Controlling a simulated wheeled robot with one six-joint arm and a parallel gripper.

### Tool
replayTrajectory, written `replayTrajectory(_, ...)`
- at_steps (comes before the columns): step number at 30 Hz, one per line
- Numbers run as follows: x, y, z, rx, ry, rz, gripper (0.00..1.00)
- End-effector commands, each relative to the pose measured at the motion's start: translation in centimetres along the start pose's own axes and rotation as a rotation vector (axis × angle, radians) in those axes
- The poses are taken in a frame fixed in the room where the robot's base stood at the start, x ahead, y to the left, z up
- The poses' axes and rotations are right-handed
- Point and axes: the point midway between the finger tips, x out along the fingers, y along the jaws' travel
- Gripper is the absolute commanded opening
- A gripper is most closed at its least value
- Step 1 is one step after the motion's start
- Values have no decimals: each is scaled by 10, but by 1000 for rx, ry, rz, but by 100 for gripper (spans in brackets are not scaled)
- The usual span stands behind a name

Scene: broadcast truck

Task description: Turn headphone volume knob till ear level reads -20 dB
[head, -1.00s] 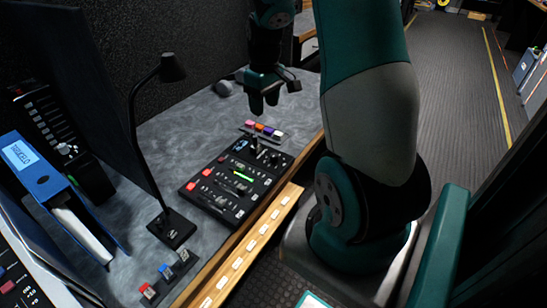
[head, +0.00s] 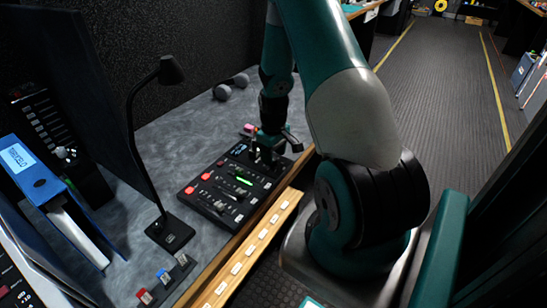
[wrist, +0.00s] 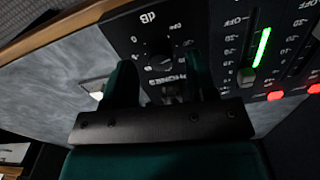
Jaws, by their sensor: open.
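The black mixer panel (head: 205,200) lies on the grey desk, with red buttons, faders and a lit green strip. In the wrist view, a small dark round knob (wrist: 161,58) sits inside a ring of scale marks, with "dB" and "PHONES" lettering beside it upside down. My gripper (wrist: 160,72) is open, with one dark green finger on each side of the knob area. I cannot tell whether either finger touches the knob. In the head view my gripper (head: 266,155) is down at the panel's far end and hides the knob. No ear level reading is legible.
Faders with a lit green strip (wrist: 262,47) and red buttons (wrist: 275,96) lie right of my fingers. Headphones (head: 230,87) lie behind. A wooden rail (head: 250,245) edges the desk.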

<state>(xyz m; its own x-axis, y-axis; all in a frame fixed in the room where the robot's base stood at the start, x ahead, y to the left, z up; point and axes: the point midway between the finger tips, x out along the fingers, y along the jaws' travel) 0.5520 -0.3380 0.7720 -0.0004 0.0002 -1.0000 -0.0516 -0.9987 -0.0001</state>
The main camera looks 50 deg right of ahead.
Motion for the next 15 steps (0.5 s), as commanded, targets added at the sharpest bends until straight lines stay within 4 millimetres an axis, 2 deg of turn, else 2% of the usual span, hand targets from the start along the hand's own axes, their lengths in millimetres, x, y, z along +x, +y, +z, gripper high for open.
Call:
replayTrajectory(6,15,0,0,0,0,0,52)
replayTrajectory(14,15,0,0,0,0,0,52)
replayTrajectory(15,15,0,0,0,0,0,43)
